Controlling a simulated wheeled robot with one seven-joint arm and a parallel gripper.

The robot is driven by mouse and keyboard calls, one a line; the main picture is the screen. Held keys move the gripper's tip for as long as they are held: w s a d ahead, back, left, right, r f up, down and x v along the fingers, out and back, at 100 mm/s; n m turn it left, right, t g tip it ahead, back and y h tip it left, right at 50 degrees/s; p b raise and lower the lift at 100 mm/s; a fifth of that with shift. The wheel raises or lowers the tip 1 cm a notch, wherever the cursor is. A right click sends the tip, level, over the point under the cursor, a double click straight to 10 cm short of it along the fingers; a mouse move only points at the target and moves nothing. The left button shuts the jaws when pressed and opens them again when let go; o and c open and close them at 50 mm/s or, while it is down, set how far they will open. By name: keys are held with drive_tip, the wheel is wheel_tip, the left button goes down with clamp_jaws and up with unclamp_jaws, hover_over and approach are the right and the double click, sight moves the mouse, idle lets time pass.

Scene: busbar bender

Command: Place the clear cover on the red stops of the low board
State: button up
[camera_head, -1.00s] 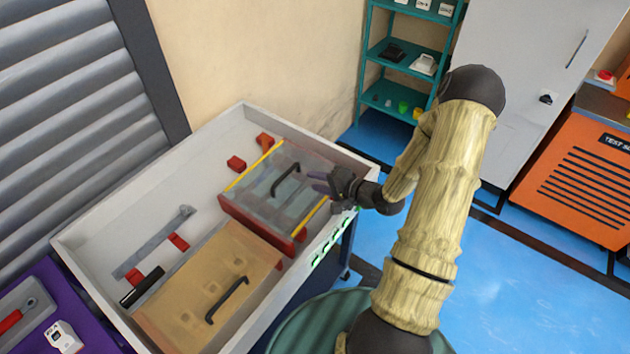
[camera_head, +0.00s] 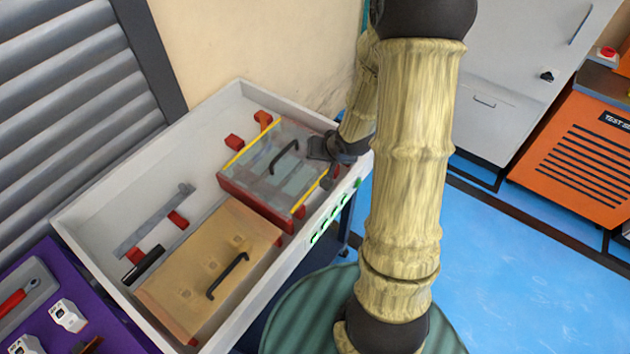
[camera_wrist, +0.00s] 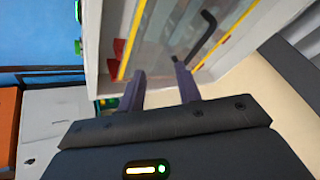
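The clear cover (camera_head: 262,178) has yellow edges and a black handle (camera_head: 284,156). It sits over a red-sided block at the right end of the white tray. In the wrist view, the cover (camera_wrist: 165,45) and its handle (camera_wrist: 207,38) show beyond my fingertips. My gripper (camera_head: 318,150) is at the cover's right far side, by the tray wall. In the wrist view, my gripper (camera_wrist: 160,80) has its two fingers apart with nothing between them. Red stops (camera_head: 178,220) stand in the tray beside a grey bar. I cannot tell which surface is the low board.
A tan cover (camera_head: 205,262) with a black handle lies in the near part of the white tray (camera_head: 95,222). A black-handled tool (camera_head: 143,265) lies left of it. A purple surface with small items is at lower left. An orange cabinet (camera_head: 570,165) stands right.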

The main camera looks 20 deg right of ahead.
drive_tip(key=s+a+r+n+g, duration=0.2)
drive_tip(key=s+a+r, duration=0.1)
drive_tip(key=s, duration=0.3)
drive_tip(key=s+a+r+n+g+h, duration=0.1)
drive_tip(key=s+a+r+n, duration=0.1)
drive_tip(key=s+r, duration=0.3)
drive_tip(key=shift+s+a+r+g, duration=0.3)
drive_tip(key=shift+s+a+g, duration=0.1)
drive_tip(key=shift+s+a, duration=0.55)
drive_tip(key=shift+s+d, duration=0.1)
